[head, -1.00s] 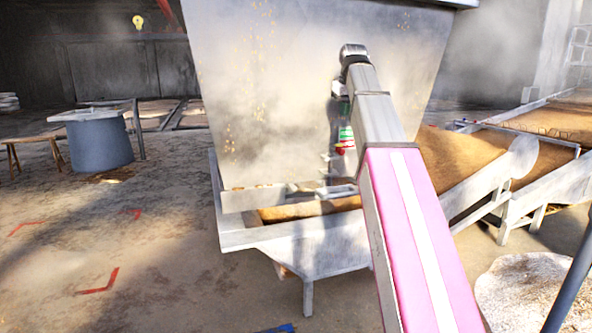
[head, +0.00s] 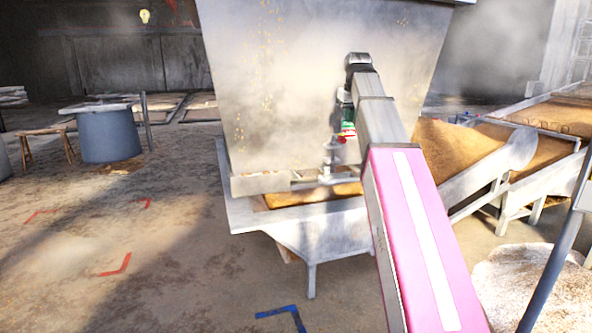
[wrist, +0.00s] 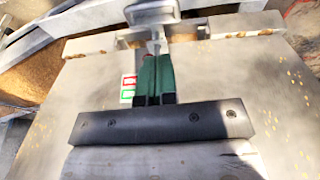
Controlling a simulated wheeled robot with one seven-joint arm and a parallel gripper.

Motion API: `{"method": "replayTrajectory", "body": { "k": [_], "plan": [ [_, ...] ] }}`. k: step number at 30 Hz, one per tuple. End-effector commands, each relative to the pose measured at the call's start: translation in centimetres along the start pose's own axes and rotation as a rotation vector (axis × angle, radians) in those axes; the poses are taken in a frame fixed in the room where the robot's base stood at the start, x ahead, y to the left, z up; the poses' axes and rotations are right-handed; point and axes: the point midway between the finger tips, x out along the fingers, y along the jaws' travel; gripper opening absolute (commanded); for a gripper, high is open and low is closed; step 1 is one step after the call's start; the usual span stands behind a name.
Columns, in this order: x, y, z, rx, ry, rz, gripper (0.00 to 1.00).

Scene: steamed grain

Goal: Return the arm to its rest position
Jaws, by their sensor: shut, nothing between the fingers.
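My arm (head: 410,225), with a pink and white link and a grey metal link, reaches forward in the head view in front of a big steel hopper (head: 290,90). Its far end bends down close to the hopper's front wall. The arm hides part of the gripper in the head view.
A tan grain-filled trough (head: 460,150) slopes to the right of the hopper. A grey round tub (head: 108,138) and a wooden stool (head: 45,147) stand at the left. Red floor marks (head: 118,268) and a blue mark (head: 285,314) lie on open floor to the left and front.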

Motion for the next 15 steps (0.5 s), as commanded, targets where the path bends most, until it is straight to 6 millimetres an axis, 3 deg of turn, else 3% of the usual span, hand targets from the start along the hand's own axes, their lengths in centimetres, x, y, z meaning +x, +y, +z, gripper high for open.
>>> {"method": "replayTrajectory", "body": {
  "k": [8,15],
  "plan": [
    [5.8,-0.2,1.5,0.025,-0.025,-0.004,0.0],
    [14.2,-0.6,4.3,0.064,-0.061,-0.009,0.0]
  ]
}}
